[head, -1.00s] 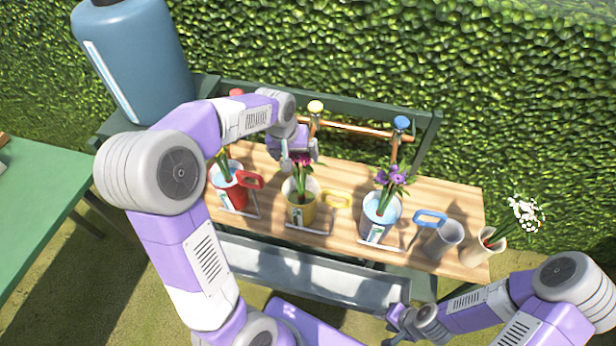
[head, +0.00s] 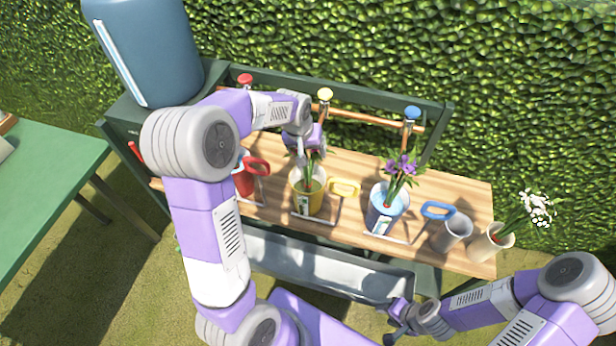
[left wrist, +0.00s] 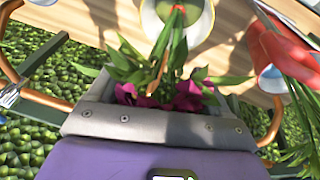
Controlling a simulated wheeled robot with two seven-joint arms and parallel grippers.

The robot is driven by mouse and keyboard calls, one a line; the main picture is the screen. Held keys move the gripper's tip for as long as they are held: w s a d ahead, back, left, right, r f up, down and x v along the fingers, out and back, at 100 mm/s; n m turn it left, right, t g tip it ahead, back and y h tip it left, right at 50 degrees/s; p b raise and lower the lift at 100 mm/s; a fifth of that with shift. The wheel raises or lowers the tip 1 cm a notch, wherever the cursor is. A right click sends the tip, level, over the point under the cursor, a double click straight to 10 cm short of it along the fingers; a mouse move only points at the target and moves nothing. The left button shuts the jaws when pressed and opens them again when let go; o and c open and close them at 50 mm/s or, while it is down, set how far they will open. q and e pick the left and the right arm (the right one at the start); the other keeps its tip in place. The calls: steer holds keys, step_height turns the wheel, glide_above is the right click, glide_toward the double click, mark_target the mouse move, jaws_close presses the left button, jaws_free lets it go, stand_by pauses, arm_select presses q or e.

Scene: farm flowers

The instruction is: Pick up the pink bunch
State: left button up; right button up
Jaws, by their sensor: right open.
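The pink bunch (left wrist: 187,96) has magenta heads and green leaves. In the left wrist view its heads lie between the spread fingers of my left gripper (left wrist: 165,92), close to the palm. Its stems run into a yellow bucket (head: 309,199), which also shows in the left wrist view (left wrist: 201,28). In the head view my left gripper (head: 305,154) is over this bucket and hides the pink heads; only green stems show. I see no clear grip on the bunch. My right gripper (head: 392,322) is open and empty, low in front of the bench.
A red bucket (head: 243,181) stands left of the yellow one. A blue bucket (head: 384,214) with purple flowers (head: 401,168) stands right. A copper rail (head: 370,124) runs behind; a metal trough (head: 320,270) is in front.

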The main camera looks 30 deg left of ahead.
arm_select(q)
steer(key=c, duration=1.1)
step_height(320, 180, up, 10)
steer(key=p, duration=0.2)
steer(key=shift+p, duration=0.3)
steer(key=shift+c, duration=0.2)
steer(key=shift+r, duration=0.1)
step_height(320, 180, up, 10)
steer(key=p, duration=0.9)
steer(key=shift+r, duration=0.15)
